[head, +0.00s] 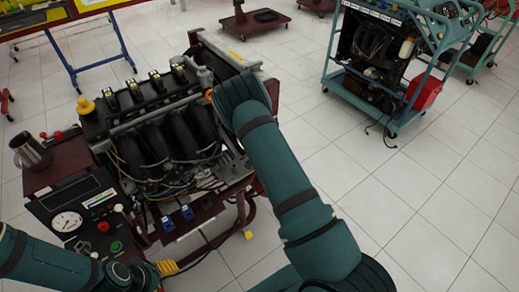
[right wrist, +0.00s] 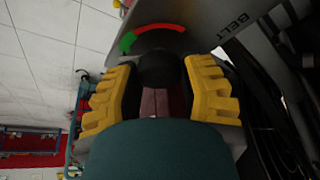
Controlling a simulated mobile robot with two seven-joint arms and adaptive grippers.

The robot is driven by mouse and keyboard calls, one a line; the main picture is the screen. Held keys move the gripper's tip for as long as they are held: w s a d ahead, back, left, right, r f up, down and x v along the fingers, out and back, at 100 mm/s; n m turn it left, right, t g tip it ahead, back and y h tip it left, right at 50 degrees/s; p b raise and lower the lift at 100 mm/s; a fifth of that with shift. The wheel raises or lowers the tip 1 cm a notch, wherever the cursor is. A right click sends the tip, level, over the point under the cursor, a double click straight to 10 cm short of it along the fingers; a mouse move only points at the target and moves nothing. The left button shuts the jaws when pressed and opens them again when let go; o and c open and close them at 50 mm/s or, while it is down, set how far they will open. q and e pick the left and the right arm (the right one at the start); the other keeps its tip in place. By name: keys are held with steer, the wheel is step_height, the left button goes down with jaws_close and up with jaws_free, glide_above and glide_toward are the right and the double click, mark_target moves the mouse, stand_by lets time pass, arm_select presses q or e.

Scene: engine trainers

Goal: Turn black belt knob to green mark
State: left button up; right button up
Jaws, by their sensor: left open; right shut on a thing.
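The black belt knob (right wrist: 158,66) sits in the right wrist view below a curved scale. The scale has a green mark (right wrist: 127,41) at its left end and a red arc (right wrist: 160,27) across the top. The word BELT is printed to the right of it. My right gripper (right wrist: 160,77) has its yellow fingers on both sides of the knob, shut on it. No pointer on the knob can be made out. In the head view, the right arm hides its gripper and the knob. My left gripper (head: 168,267) is open and low, near the front panel.
The engine trainer (head: 170,130) stands in front of me, with a gauge panel (head: 80,215) and a metal cup (head: 30,152) at its left. A teal engine cart (head: 345,85) with a red bin (head: 424,93) stands back right. Tiled floor is free on the right.

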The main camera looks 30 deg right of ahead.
steer(key=m+g, duration=0.1)
steer(key=m, duration=0.1)
steer(key=shift+a+f+m+h, duration=0.1)
steer(key=shift+a+m+h, duration=0.05)
steer(key=shift+m+h, duration=0.2)
steer(key=shift+m+g+b, duration=0.7)
steer(key=shift+m+b, duration=0.15)
steer(key=shift+m, duration=1)
steer(key=shift+h, duration=0.25)
steer(key=o, duration=1)
